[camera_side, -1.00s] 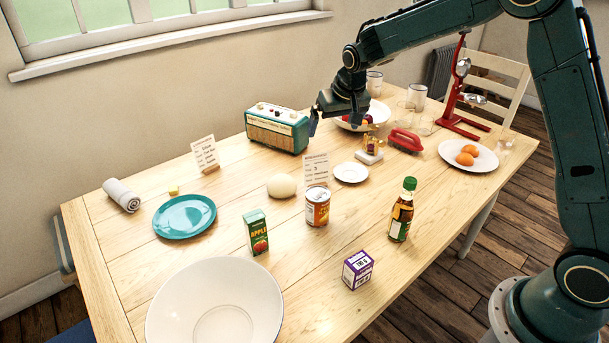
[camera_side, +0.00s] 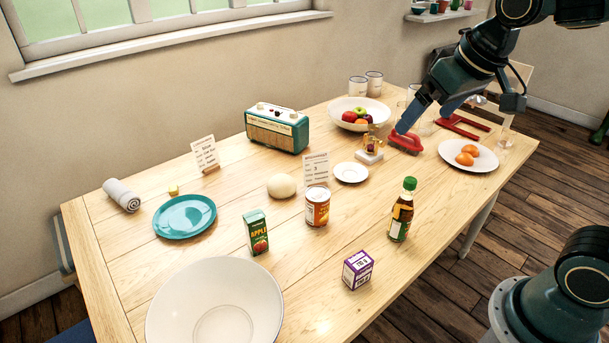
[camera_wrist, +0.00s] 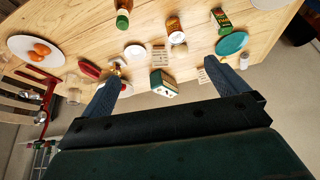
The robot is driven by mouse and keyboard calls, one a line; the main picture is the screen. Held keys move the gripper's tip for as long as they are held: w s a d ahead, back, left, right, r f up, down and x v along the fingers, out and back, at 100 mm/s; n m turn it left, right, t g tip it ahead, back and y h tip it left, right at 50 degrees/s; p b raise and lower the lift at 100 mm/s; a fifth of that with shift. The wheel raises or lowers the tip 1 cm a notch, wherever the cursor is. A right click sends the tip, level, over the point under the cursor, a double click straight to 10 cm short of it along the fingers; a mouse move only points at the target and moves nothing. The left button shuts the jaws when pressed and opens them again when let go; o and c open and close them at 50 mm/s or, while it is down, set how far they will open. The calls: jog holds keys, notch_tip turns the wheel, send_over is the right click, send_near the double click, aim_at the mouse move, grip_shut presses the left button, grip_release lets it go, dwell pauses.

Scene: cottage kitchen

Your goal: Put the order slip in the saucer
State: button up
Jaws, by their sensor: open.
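The saucer (camera_side: 351,173) is a small white dish right of the table's middle; it is empty. It also shows in the wrist view (camera_wrist: 135,51). A printed white slip (camera_side: 316,169) stands upright just left of it, behind the can. Another printed slip (camera_side: 205,152) stands in a wooden holder left of the radio. Their text is too small to tell which is the order slip. My gripper (camera_side: 428,112) is open and empty, above the table's right end near the red iron-like object, apart from both slips. In the wrist view, its fingers (camera_wrist: 161,70) are wide apart.
A can (camera_side: 318,207), a round pale ball (camera_side: 281,185) and a small ornament (camera_side: 369,150) stand around the saucer. Nearby are a bottle (camera_side: 402,212), juice carton (camera_side: 256,232), fruit bowl (camera_side: 343,120) and radio (camera_side: 277,129). Bare table lies front right of the saucer.

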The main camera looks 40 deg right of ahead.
jog(key=s+a+f+n, duration=0.1)
jog(key=s, duration=1)
jog(key=shift+s+f, duration=0.15)
jog(key=shift+f, duration=0.2)
jog(key=shift+o, duration=0.2)
jog(key=shift+s+a+f, duration=0.1)
jog(key=shift+s+f, duration=0.1)
jog(key=shift+s, duration=0.25)
jog(key=shift+w, duration=0.1)
